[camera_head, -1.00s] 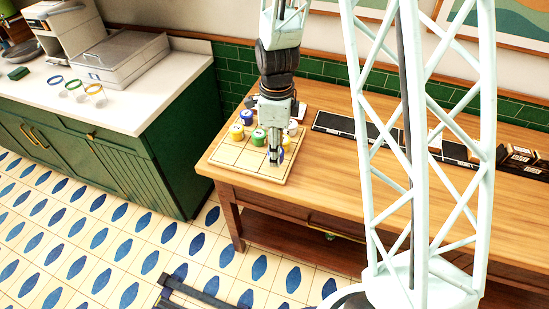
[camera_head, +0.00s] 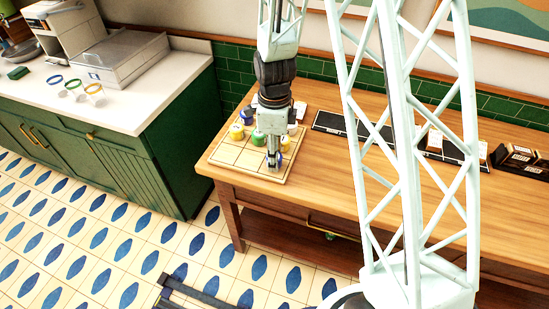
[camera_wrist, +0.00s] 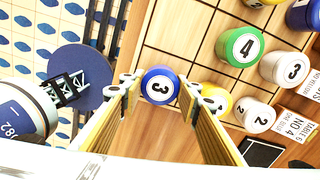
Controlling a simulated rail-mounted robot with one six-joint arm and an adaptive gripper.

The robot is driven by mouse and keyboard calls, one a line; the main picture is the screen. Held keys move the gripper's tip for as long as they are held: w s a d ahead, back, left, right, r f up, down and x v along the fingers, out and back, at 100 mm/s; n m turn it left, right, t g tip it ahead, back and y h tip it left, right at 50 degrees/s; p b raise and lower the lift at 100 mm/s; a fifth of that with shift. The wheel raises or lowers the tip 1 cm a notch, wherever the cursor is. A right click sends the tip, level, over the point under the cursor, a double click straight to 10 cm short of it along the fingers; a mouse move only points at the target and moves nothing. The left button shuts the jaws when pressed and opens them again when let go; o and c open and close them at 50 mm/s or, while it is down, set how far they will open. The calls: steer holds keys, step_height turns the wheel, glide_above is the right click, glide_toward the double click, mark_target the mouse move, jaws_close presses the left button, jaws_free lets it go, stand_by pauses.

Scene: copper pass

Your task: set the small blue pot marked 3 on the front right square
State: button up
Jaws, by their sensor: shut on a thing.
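The blue pot marked 3 (camera_wrist: 160,85) is between the two fingers of my gripper (camera_wrist: 159,94) in the wrist view, its white number disc facing the camera. My gripper (camera_head: 273,161) is shut on it. In the head view the gripper points straight down over the right front part of the wooden grid board (camera_head: 224,158). Only a little blue shows beside the fingers there. The wrist view also shows the board's grid (camera_wrist: 176,32). I cannot tell whether the pot's underside touches the board. The fingers hide part of the square beneath.
Behind the grip stand a green pot marked 4 (camera_wrist: 239,48), white pots marked 3 (camera_wrist: 284,69) and 2 (camera_wrist: 256,116), and a partly hidden yellow pot (camera_wrist: 214,99). A printed card (camera_wrist: 291,126) lies beyond.

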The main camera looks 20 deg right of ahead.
steer(key=shift+f, duration=0.1)
stand_by(0.3)
steer(key=o, duration=0.9)
step_height(320, 180, up, 11)
steer(key=shift+f+p, duration=0.1)
steer(key=shift+p, duration=0.4)
steer(key=shift+r, duration=0.75)
